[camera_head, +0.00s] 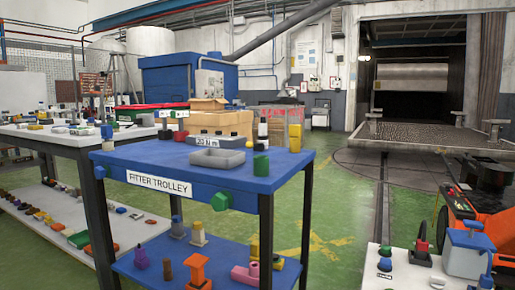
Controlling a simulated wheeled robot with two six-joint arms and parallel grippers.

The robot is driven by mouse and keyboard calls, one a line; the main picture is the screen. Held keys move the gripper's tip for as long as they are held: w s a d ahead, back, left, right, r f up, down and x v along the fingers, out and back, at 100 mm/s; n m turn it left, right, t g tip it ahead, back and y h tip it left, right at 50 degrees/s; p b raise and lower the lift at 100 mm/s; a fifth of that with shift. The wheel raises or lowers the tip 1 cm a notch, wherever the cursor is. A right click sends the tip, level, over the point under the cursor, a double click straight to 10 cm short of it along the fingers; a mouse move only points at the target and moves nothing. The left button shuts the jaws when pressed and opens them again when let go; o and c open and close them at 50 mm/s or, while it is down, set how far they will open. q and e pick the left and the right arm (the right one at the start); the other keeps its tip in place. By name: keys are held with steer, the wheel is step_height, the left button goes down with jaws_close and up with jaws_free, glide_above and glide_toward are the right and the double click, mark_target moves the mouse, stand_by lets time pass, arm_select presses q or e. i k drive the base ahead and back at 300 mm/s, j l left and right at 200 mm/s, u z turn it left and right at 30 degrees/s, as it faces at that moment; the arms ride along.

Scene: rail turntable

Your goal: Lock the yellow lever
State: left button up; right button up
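I cannot make out a yellow lever for certain. Small yellow parts are in view: a yellow and grey upright piece (198,233) on the lower shelf of the blue trolley, a yellow block (254,246) beside it to the right, and a flat yellow piece (35,127) on the white table at the left. They are too small to tell whether any is a lever or is locked. Neither of my grippers is in view.
A white-topped table (60,137) is at left. An orange machine (480,233) is at right. Green floor (345,215) is clear between trolley and machine.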

mark_target(249, 145)
steer(key=i+l, duration=0.2)
steer(key=i+j+z, duration=0.1)
steer(key=j+z, duration=1.35)
steer(key=k+j, duration=0.05)
